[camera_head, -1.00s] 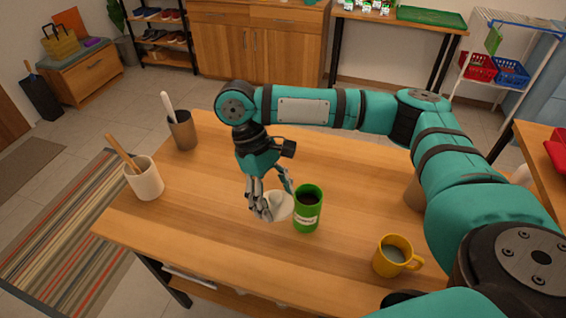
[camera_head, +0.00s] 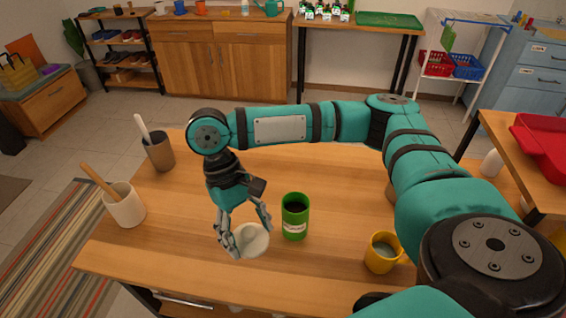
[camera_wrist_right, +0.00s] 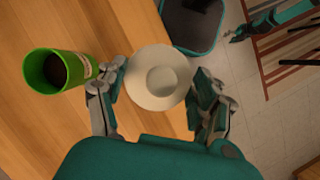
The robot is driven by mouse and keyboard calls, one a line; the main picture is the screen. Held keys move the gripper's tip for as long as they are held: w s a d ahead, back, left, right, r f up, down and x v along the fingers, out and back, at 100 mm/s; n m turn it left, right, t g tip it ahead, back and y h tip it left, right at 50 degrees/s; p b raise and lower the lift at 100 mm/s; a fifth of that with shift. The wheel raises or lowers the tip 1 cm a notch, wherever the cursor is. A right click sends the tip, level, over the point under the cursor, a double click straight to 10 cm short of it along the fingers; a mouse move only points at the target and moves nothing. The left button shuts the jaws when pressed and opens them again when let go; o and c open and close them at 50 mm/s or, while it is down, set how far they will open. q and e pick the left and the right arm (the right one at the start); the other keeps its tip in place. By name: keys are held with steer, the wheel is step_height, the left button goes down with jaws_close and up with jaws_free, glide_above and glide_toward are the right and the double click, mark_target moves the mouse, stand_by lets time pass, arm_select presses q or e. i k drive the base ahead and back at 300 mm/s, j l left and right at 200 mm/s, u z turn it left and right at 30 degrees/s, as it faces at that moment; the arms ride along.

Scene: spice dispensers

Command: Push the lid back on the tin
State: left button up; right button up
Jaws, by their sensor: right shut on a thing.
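The green tin (camera_head: 295,217) stands upright and open on the wooden table, with dark contents inside. It also shows at the left of the right wrist view (camera_wrist_right: 58,70). My right gripper (camera_head: 246,236) is left of the tin and nearer the table's front edge. It is shut on the round white lid (camera_head: 254,240), held by its rim between the fingers. In the right wrist view the lid (camera_wrist_right: 160,78) shows its face with a raised round middle, apart from the tin. My left gripper is not in view.
A yellow mug (camera_head: 381,253) stands right of the tin. A cream crock (camera_head: 125,206) and a brown cup (camera_head: 159,153), each with a utensil, stand at the left. The table's front edge is close below the lid. The table (camera_head: 190,215) is clear between crock and gripper.

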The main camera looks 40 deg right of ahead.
mark_target(295, 204)
steer(key=i+j, duration=0.15)
steer(key=j, duration=0.25)
steer(key=i+j, duration=0.1)
steer(key=j, duration=0.3)
steer(key=z, duration=1.45)
